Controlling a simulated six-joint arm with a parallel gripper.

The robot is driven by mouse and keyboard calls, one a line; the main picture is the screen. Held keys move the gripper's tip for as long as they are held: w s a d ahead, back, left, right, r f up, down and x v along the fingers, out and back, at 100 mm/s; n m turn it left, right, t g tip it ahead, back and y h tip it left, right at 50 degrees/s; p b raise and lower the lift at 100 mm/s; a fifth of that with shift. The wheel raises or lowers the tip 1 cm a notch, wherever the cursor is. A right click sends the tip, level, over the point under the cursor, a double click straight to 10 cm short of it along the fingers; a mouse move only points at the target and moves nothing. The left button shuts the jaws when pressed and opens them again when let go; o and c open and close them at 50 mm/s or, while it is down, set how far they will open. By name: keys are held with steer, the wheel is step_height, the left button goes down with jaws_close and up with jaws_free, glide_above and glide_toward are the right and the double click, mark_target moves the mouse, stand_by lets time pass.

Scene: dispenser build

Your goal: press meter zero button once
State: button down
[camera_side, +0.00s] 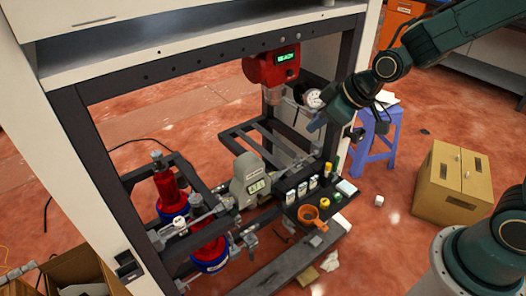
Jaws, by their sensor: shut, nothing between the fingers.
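The grey meter (249,172) stands upright in the pipe run inside the frame, with a small display (257,186) on its front. Its digits are too small to read surely. I cannot make out a separate zero button on it. My gripper (316,124) is shut and empty. It is above and to the right of the meter in the picture, apart from it, near a round white-faced gauge (313,98).
A red unit (270,68) with a green "READY" display hangs above. Red and blue cylinders (170,190) stand left. A purple stool (376,140) and cardboard box (452,183) stand right.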

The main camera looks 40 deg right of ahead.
steer(key=w+a+f+n+y, duration=0.1)
steer(key=w+a+f, duration=0.1)
steer(key=w+f, duration=0.45)
steer(key=n+t, duration=0.1)
steer(key=t, duration=0.1)
glide_toward(260, 196)
step_height(260, 196, up, 3)
steer(key=s+a, duration=0.3)
steer(key=s+d+f, duration=0.1)
steer(key=s+f, duration=0.2)
steer(key=f, duration=0.6)
steer(key=shift+s+f, duration=0.3)
steer(key=shift+f, duration=0.1)
steer(key=shift+w, duration=0.15)
steer(key=w, duration=0.8)
steer(key=shift+w, duration=0.25)
